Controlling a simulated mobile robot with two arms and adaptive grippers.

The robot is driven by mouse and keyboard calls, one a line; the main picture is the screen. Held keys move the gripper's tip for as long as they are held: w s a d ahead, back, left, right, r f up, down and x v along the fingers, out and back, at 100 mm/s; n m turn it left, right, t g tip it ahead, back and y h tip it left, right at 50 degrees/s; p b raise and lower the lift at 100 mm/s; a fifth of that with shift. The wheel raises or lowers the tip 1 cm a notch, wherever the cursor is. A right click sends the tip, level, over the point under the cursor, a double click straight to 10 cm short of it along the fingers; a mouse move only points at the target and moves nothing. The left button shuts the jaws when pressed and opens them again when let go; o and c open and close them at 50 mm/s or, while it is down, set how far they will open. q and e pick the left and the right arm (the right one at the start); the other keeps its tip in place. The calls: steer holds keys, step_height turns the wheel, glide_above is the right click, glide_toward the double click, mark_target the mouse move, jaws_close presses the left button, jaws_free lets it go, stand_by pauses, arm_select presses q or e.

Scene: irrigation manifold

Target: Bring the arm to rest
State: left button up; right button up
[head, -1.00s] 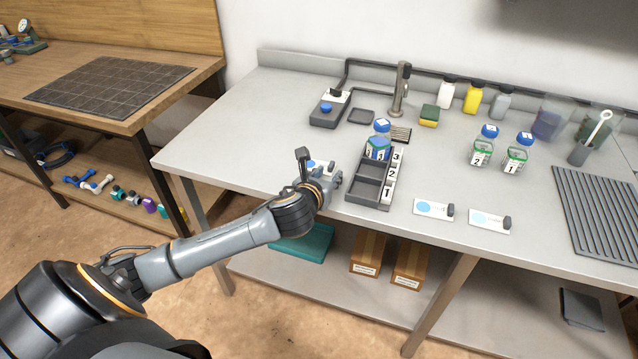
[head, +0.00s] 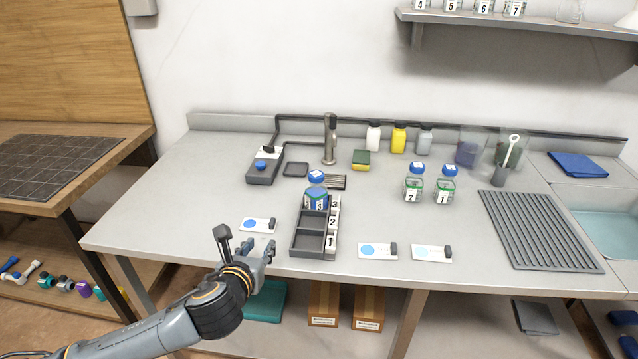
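A blue-capped bottle (head: 316,193) labelled 3 stands in the rack's far compartment. The rack's two nearer compartments look empty. A card with a blue dot (head: 258,225) lies on the table just beyond the gripper. My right gripper is out of the picture.
Bottles 2 (head: 413,188) and 1 (head: 445,190) stand at mid table. Two cards (head: 378,251) (head: 432,253) lie near the front edge. A ribbed drain mat (head: 540,231) and a sink (head: 605,232) are at the right. The table's left part is clear.

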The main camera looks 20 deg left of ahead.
arm_select(q)
steer(key=s+d+f+n+g+h, duration=0.1)
steer(key=s+d+f+n+g, duration=0.3)
steer(key=s+n, duration=0.5)
steer(key=s+d+f+n+g+h, duration=0.1)
steer(key=s+d+f+n+g, duration=0.15)
steer(key=s+f+n, duration=0.65)
steer(key=s+d+f+n+g+h, duration=0.15)
steer(key=s+d+n+g, duration=0.35)
steer(key=n, duration=0.8)
step_height(320, 180, down, 25)
steer(key=s, duration=0.2)
steer(key=s+a+f, duration=0.2)
steer(key=s+f, duration=0.6)
steer(key=s+a+f, duration=0.1)
steer(key=s+f, duration=0.8)
steer(key=shift+a+f+g, duration=0.3)
steer(key=shift+a+g, duration=0.05)
steer(key=shift+a, duration=0.05)
